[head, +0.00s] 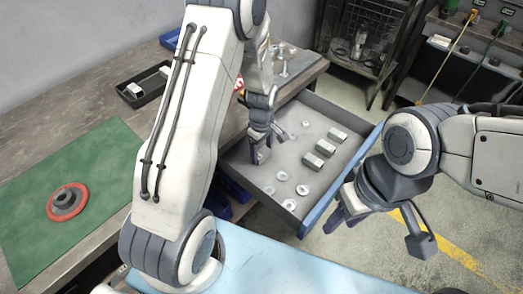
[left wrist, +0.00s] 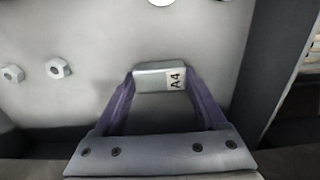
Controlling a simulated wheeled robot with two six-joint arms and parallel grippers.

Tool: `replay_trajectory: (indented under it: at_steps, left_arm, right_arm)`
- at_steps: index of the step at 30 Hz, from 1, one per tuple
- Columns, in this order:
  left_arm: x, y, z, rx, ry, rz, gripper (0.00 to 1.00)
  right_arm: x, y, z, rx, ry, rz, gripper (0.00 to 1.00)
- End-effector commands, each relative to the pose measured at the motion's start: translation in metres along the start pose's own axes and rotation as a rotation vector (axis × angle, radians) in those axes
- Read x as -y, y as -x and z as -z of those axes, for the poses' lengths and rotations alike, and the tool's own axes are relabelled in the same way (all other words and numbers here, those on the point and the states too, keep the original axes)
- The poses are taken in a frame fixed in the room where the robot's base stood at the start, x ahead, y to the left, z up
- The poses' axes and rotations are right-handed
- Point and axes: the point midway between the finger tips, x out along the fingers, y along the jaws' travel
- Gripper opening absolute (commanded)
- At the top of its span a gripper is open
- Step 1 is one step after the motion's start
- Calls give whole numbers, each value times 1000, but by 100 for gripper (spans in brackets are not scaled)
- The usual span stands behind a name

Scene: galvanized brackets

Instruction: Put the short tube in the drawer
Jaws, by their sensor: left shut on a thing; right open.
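My left gripper (head: 267,146) reaches down into the open drawer (head: 357,161), near its left side. In the left wrist view its two fingers are shut on a short tube (left wrist: 150,77), a silver-grey piece with a label reading "A4". The grey drawer floor shows behind and below it; whether the tube touches the floor I cannot tell. In the head view the fingers mostly hide the tube. My right gripper (head: 382,232) is open and empty, outside the drawer at its front right.
The drawer holds several silver blocks (head: 326,148) at its right and several loose nuts and washers (head: 302,190). A black tray (head: 128,97) with silver pieces stands on the bench. The drawer's middle has bare floor.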

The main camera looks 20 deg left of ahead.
Motion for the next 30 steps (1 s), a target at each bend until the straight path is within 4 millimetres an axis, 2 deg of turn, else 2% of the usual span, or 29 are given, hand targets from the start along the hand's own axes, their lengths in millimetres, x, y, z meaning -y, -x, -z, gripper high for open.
replay_trajectory:
  at_steps: [3, 4, 6, 13, 17, 30]
  left_arm:
    - [0, -4, 0, 0, 0, 0, 17]
    - [0, -4, 0, 0, 0, 0, 78]
    - [0, -3, 0, 0, 0, 0, 100]
    - [0, -2, 0, 0, 0, 0, 100]
    - [0, 7, 0, 0, 0, -1, 100]
    - [-1, 95, 0, -1, 0, -4, 100]
  right_arm:
    - [0, -2, 0, 0, 0, 0, 44]
    - [0, -2, 0, 0, 0, 0, 44]
    - [0, -2, 0, 0, 0, 0, 44]
    - [0, -1, 0, 0, 0, 0, 44]
    - [0, 0, 0, 0, 0, 0, 44]
    - [0, 4, 0, 0, 0, 0, 44]
